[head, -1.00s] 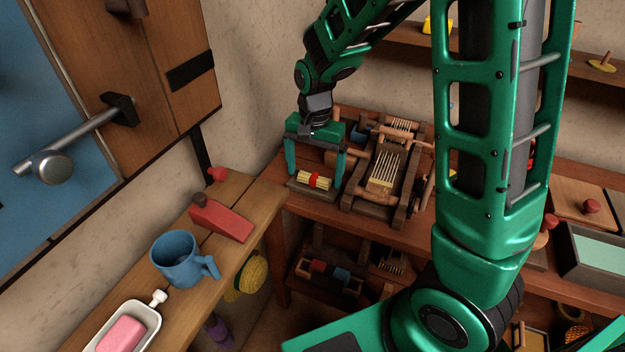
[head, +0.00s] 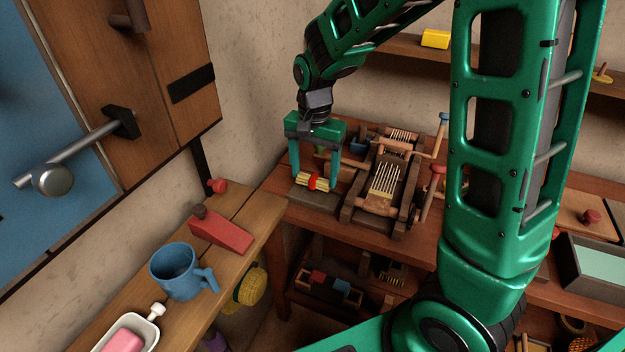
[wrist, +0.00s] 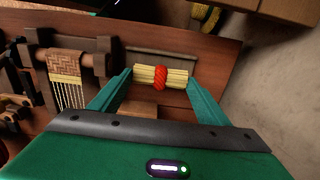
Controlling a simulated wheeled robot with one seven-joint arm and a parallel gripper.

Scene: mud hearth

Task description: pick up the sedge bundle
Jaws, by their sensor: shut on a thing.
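The sedge bundle (head: 321,187) is a short bunch of pale yellow stalks with a red tie around its middle. It lies crosswise between the fingers of my gripper (head: 313,183), which is shut on its two ends. In the wrist view the bundle (wrist: 178,78) spans from one green finger to the other, its red tie midway between the fingertips (wrist: 160,78). A flat grey slab (head: 316,202) is beneath it on the wooden table. I cannot tell whether the bundle still touches the slab.
A wooden loom-like frame (head: 349,214) with pale threads stands just right of my gripper. The wall is close behind. At the front left, a wooden shelf (head: 262,215) holds a blue mug (head: 172,270), a red wedge (head: 222,233) and a white dish (head: 151,329).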

